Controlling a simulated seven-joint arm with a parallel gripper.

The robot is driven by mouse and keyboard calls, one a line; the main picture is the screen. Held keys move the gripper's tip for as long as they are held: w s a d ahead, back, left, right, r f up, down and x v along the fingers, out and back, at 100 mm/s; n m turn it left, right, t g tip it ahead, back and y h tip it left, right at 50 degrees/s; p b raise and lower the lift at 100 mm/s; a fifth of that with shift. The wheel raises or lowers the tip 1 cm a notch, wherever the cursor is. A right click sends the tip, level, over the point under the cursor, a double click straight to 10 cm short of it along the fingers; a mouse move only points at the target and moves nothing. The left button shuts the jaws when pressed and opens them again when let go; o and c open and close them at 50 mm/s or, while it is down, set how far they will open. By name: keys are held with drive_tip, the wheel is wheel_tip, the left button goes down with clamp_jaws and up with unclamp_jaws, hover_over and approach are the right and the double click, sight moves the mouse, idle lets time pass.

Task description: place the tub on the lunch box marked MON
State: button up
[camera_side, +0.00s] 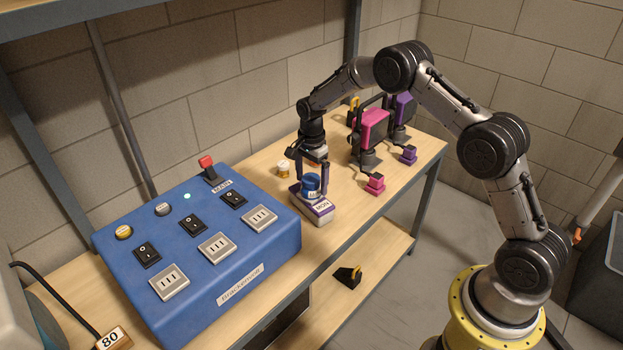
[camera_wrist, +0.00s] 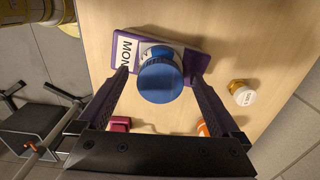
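The tub has a blue lid and a pale label; it shows in the side view (camera_side: 311,184) and from above in the wrist view (camera_wrist: 160,82). It stands on the lunch box marked MON, which is purple and white (camera_side: 319,214) and also shows in the wrist view (camera_wrist: 108,47). The tub looks upright, over the middle part of the box. My gripper (camera_side: 311,192) points down with one finger on each side of the tub. In the wrist view my gripper (camera_wrist: 162,70) is open, with gaps between the fingers and the lid. The tub's base is partly hidden.
A small jar with a white lid (camera_side: 283,169) stands on the bench (camera_side: 345,213) behind the box. A blue switch panel (camera_side: 270,272) fills the left. Pink (camera_side: 374,185) and purple (camera_side: 408,155) plugs and a pink device (camera_side: 373,131) lie to the right.

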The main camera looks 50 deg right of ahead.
wheel_tip(320, 180, up, 12)
wheel_tip(320, 180, up, 9)
drive_tip(key=n+t, duration=0.1)
drive_tip(key=n, duration=0.2)
hover_over(312, 178)
drive_tip(key=s+a, duration=0.2)
drive_tip(key=s, duration=0.3)
drive_tip(key=s+a+r+n+t, duration=0.25)
drive_tip(key=s+r+n, duration=0.35)
drive_tip(key=s, duration=0.4)
drive_tip(key=s+a+n+t, duration=0.2)
drive_tip(key=s+n, duration=0.7)
drive_tip(key=s, duration=1.2)
drive_tip(key=shift+s+a, duration=0.25)
drive_tip(key=shift+a, duration=0.35)
